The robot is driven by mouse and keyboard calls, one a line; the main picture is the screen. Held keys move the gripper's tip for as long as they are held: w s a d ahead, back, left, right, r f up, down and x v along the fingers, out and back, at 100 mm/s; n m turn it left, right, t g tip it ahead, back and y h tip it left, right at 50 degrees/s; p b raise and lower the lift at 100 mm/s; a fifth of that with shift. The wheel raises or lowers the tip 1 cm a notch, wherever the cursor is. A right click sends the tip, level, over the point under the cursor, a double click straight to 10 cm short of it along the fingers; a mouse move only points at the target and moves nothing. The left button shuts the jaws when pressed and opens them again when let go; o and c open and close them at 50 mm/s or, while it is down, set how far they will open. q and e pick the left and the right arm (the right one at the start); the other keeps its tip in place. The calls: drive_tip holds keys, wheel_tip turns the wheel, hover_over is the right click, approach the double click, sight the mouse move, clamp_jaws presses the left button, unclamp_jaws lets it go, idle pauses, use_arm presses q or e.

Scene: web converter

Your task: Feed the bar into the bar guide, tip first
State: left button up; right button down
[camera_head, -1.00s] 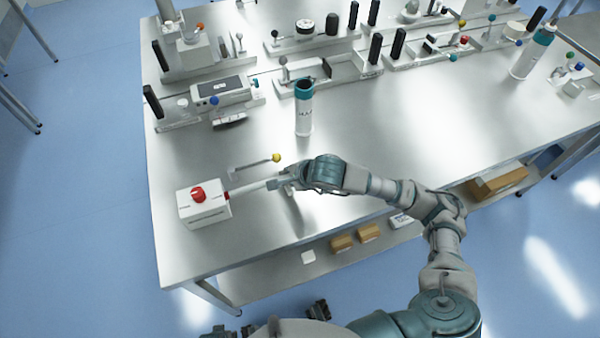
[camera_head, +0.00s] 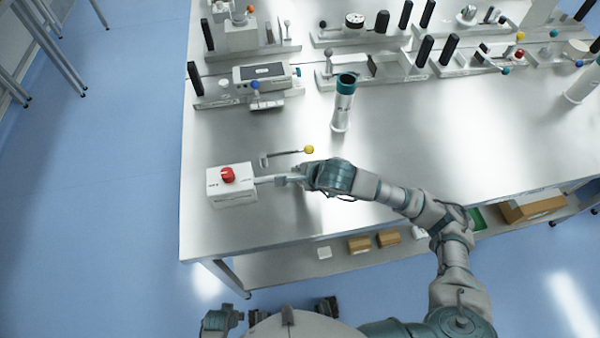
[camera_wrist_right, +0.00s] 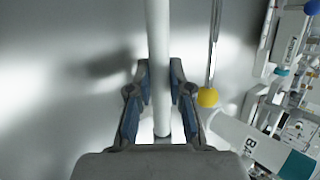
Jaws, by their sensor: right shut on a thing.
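The bar (camera_head: 265,179) is a pale, slim rod lying level above the table in the head view. My right gripper (camera_head: 290,178) is shut on it, and the bar points left to a white box with a red knob (camera_head: 232,186). The bar's left end meets or overlaps the box's right side; its tip is not distinguishable, and I cannot tell how deep it is. No readable label marks the box as the bar guide. In the right wrist view, the bar (camera_wrist_right: 158,50) runs between both fingers of my right gripper (camera_wrist_right: 160,85).
A thin lever with a yellow ball (camera_head: 308,150) lies just behind the bar. A white tube with a teal top (camera_head: 343,104) stands farther back. Machine stations with black handles line the table's rear.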

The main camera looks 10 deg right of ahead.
drive_tip(key=shift+d+f, duration=0.25)
drive_tip(key=shift+a+f+b, duration=0.1)
drive_tip(key=shift+f+b, duration=0.1)
drive_tip(key=shift+b, duration=0.2)
drive_tip(key=c, duration=1)
unclamp_jaws()
drive_tip(key=v, duration=1.2)
